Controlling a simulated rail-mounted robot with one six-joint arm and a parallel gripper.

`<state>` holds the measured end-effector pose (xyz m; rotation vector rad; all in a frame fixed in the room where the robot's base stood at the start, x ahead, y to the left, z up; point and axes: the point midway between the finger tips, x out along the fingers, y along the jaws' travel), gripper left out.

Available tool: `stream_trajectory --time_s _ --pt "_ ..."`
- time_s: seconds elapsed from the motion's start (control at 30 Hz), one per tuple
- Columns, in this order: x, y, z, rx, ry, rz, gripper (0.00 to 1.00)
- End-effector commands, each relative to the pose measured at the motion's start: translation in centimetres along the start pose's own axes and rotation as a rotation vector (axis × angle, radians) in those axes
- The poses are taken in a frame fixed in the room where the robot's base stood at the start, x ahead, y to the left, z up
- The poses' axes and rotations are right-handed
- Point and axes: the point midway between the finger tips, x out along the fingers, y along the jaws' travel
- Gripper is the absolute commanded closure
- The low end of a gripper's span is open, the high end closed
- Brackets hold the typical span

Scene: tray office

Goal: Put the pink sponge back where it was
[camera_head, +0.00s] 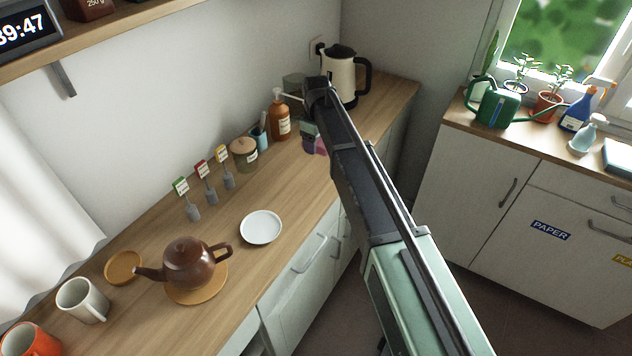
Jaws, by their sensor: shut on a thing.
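The pink sponge (320,147) shows as a small pink-purple patch at the back of the wooden counter, left of my arm. My gripper (312,138) is at the sponge and shut on it, with its dark and green body just above. My arm hides part of the gripper and the sponge's right side. I cannot tell whether the sponge touches the counter.
An amber soap bottle (279,118), a lidded jar (244,158) and a kettle (341,78) stand close by. A white dish (261,228) and a brown teapot (188,263) are nearer. The counter (300,185) is bare between the dish and the sponge.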

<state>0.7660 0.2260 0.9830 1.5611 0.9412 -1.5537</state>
Motion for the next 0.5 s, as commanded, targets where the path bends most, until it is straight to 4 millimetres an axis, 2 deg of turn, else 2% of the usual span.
stream_trajectory --time_s 0.03,0.1,0.2,0.33,0.5 --pt "3.5 0.0 0.0 0.0 0.0 0.0 0.54" --pt "5.2 0.0 0.0 0.0 0.0 0.0 0.54" --pt "5.9 0.0 0.0 0.0 0.0 0.0 0.54" --pt "5.6 0.0 0.0 0.0 0.0 0.0 0.54" --pt "9.1 0.0 0.0 0.0 0.0 0.0 0.54"
